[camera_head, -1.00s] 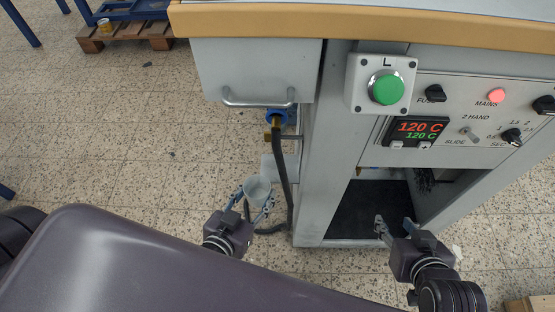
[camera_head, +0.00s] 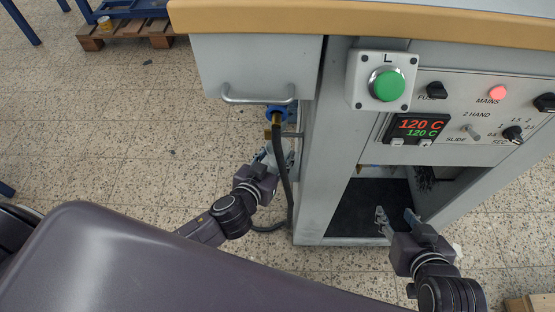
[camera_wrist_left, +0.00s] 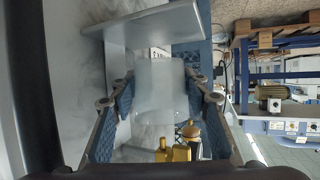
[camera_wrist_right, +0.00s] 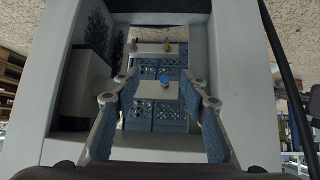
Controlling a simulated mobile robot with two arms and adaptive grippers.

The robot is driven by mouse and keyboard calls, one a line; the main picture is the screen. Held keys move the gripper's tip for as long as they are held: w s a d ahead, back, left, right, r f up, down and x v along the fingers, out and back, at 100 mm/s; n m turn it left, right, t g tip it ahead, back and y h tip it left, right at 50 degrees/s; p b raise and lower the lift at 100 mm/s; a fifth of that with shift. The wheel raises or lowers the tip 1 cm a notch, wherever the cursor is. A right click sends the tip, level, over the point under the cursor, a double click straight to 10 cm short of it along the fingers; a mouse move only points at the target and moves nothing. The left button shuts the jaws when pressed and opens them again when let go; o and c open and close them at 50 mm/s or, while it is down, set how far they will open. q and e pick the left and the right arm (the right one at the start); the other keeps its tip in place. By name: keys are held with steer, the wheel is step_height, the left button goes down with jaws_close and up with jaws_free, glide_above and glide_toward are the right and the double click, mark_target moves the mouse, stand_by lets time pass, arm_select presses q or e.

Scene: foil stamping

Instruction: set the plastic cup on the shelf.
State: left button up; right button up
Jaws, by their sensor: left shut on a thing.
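The translucent plastic cup (camera_wrist_left: 160,92) is between the blue-padded fingers of my left gripper (camera_wrist_left: 158,95) in the left wrist view. I cannot make out the cup there. A flat pale-grey plate (camera_wrist_left: 150,25), which looks like the shelf, is close to the cup in the left wrist view. I cannot tell whether they touch. My right gripper (camera_head: 396,219) is open and empty in front of the machine's lower opening.
The black hose (camera_head: 280,175) hangs close to my left gripper. A drawer-like box with a handle (camera_head: 258,98) is above it. The green button (camera_head: 387,86) and control panel (camera_head: 465,115) face me. The tiled floor (camera_head: 120,160) on the left is clear.

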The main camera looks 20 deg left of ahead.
arm_select(q)
step_height(320, 180, down, 2)
steer(key=shift+f+b, duration=0.25)
steer(key=shift+b, duration=0.25)
arm_select(e)
steer(key=w+a+r+t+y, duration=0.1)
steer(key=w+a+r+t, duration=0.1)
steer(key=w+r+t, duration=0.1)
step_height(320, 180, up, 3)
steer(key=shift+w+f+t, duration=0.2)
steer(key=shift+w+t, duration=0.1)
steer(key=shift+w, duration=0.55)
arm_select(q)
steer(key=shift+f, duration=0.1)
arm_select(e)
steer(key=shift+r, duration=0.1)
arm_select(q)
steer(key=o, duration=1.1)
arm_select(e)
steer(key=shift+w+a+r, duration=0.1)
steer(key=shift+w+r, duration=0.15)
steer(key=shift+r, duration=0.1)
